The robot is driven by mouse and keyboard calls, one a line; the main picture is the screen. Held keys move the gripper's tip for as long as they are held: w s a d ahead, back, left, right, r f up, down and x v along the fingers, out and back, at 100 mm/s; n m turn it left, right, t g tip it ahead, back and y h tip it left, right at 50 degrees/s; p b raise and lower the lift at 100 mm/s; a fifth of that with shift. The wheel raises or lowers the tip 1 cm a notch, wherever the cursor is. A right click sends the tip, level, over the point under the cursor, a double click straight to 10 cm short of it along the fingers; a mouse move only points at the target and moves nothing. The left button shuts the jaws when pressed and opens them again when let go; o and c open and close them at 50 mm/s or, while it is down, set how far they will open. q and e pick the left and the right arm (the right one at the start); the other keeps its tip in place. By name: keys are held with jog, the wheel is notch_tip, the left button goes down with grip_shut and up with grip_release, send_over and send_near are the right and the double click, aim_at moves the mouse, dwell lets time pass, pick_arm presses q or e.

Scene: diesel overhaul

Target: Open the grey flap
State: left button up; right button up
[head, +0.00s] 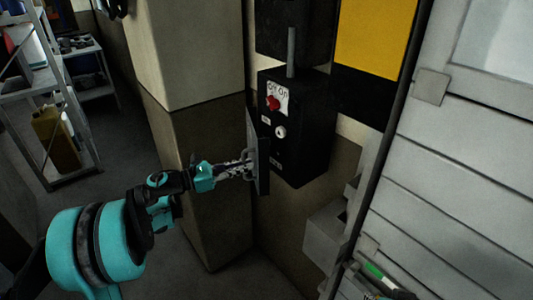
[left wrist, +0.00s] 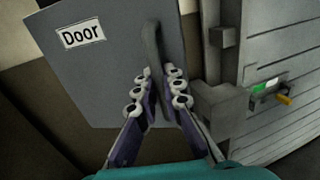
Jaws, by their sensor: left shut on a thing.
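The grey flap (head: 260,150) stands swung out from the left side of a black wall box (head: 307,150), seen nearly edge-on in the head view. The box front is uncovered and shows a red knob (head: 273,103) under an "Off On" label and a pale round button (head: 280,132). In the left wrist view the flap's outer face (left wrist: 90,85) fills the upper left, with a "Door" label (left wrist: 83,34) and a dark upright handle (left wrist: 152,45). My left gripper (head: 247,164) is shut on this handle; its fingers flank the handle's lower end. My right gripper is out of view.
A square pillar (head: 195,130) stands just left of the flap. A grey slatted shutter (head: 450,160) is on the right, with a grey bracket (head: 325,235) beside it. Shelving with a yellow can (head: 57,140) stands far left. Open floor lies between shelving and pillar.

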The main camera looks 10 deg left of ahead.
pick_arm(q)
jog(key=shift+o, duration=0.5)
jog(key=w+a+m+g+h, duration=0.1)
jog(key=a+m+g+h, duration=0.1)
jog(key=a, duration=0.6)
jog(key=shift+w+m+g, duration=0.15)
jog(key=shift+m+g, duration=0.15)
jog(key=shift+g, duration=0.6)
jog(key=shift+a+g, duration=0.3)
jog(key=shift+a, duration=0.2)
jog(key=shift+c, duration=0.5)
jog(key=shift+d, duration=0.15)
